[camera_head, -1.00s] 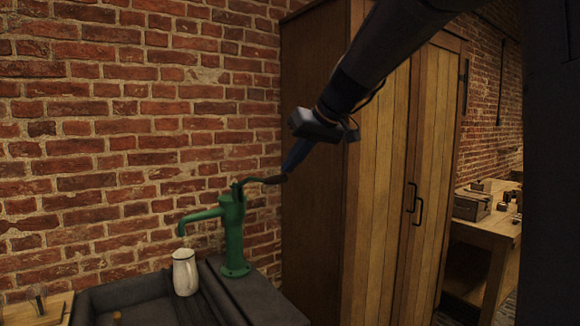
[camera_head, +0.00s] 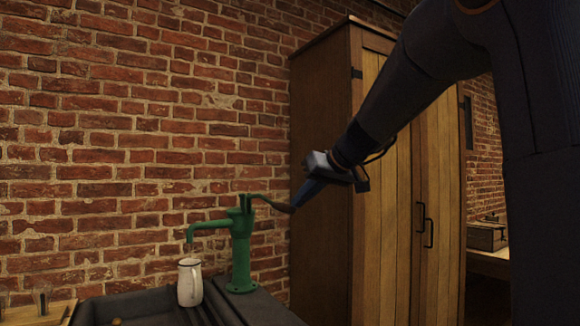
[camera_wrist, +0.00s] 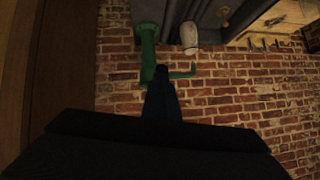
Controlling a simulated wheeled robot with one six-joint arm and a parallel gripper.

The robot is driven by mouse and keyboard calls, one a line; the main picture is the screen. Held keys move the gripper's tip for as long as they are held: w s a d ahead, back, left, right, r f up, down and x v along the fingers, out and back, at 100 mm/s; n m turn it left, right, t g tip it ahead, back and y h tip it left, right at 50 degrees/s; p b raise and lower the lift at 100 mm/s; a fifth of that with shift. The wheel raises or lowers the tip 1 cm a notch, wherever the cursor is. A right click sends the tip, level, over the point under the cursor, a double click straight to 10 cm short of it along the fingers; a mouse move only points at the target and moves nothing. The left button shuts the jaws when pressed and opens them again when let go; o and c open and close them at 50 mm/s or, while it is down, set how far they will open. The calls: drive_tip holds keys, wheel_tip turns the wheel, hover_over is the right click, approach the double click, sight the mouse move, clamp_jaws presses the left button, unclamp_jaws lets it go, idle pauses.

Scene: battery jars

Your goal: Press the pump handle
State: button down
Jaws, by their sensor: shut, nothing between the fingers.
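The green pump (camera_head: 241,250) stands upright on the dark sink edge against the brick wall. Its dark handle (camera_head: 276,205) slopes down to the right from the pump top. My gripper (camera_head: 296,205) is shut and empty, its tip at the outer end of the handle; whether it touches cannot be told for sure. In the wrist view my gripper (camera_wrist: 162,75) points toward the pump (camera_wrist: 148,40) and hides the handle. A cream jug (camera_head: 189,283) stands under the spout, and a thin stream seems to fall from the spout into it.
The dark sink (camera_head: 140,305) lies left of the pump. A wooden board (camera_head: 40,314) with small items is at the far left. A tall wooden cabinet (camera_head: 375,230) stands close to the right of the pump. A bench with a box (camera_head: 486,237) is farther right.

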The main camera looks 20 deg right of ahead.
wheel_tip(320, 180, down, 11)
drive_tip(key=b, duration=0.9)
drive_tip(key=shift+w, duration=0.25)
drive_tip(key=shift+a+f+b, duration=0.15)
drive_tip(key=shift+b, duration=0.15)
drive_tip(key=p+v, duration=0.1)
drive_tip(key=v, duration=1.3)
drive_tip(key=shift+d+f, duration=0.2)
drive_tip(key=shift+d, duration=0.1)
